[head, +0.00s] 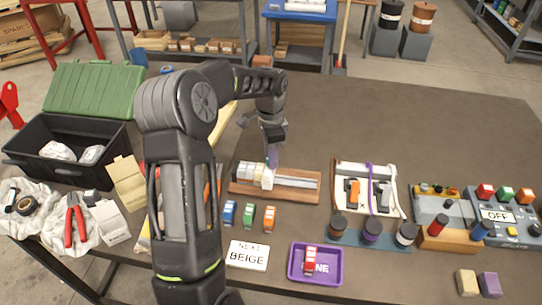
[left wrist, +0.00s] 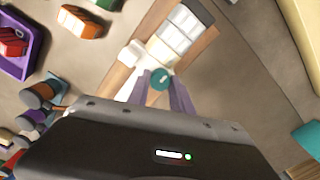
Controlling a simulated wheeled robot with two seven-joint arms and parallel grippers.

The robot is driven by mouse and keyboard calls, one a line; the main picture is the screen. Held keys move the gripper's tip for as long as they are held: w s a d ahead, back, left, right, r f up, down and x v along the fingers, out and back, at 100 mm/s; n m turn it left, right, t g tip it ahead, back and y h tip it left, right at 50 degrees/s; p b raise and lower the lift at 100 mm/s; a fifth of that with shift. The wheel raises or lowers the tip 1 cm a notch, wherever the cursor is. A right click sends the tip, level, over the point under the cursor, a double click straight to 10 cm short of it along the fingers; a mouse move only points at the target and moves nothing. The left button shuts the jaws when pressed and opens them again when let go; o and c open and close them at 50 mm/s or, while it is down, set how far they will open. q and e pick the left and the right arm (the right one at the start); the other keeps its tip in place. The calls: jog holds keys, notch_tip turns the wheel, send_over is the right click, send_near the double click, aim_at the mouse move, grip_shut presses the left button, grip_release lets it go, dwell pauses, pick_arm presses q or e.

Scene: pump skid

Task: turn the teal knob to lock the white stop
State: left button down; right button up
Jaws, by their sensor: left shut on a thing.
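The teal knob (left wrist: 161,79) sits between the purple-grey fingers of my left gripper (left wrist: 162,88) in the left wrist view. The fingers are shut on it from both sides. In the head view my left gripper (head: 271,158) points down at the white stop (head: 268,179), and the knob is hidden there. The white stop, also in the left wrist view (left wrist: 131,53), sits on a rail on a wooden board (head: 298,196). Pale blocks (head: 249,172) stand against its left side in the head view. My right gripper is not in view.
Small blue, green and orange blocks (head: 249,215) stand in front of the board. A purple tray (head: 296,275) holds a red block. A "NEXT BEIGE" card (head: 247,255) lies beside it. A cable board (head: 345,207) and button panels (head: 500,215) are at right. The table behind is clear.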

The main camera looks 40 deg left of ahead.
pick_arm(q)
jog(key=shift+r, duration=0.1)
jog(key=c, duration=1.1)
grip_release()
notch_tip(320, 180, up, 8)
jog(key=shift+a+f+b, duration=0.1)
jog(key=shift+f+b, duration=0.05)
jog(key=shift+b, duration=0.35)
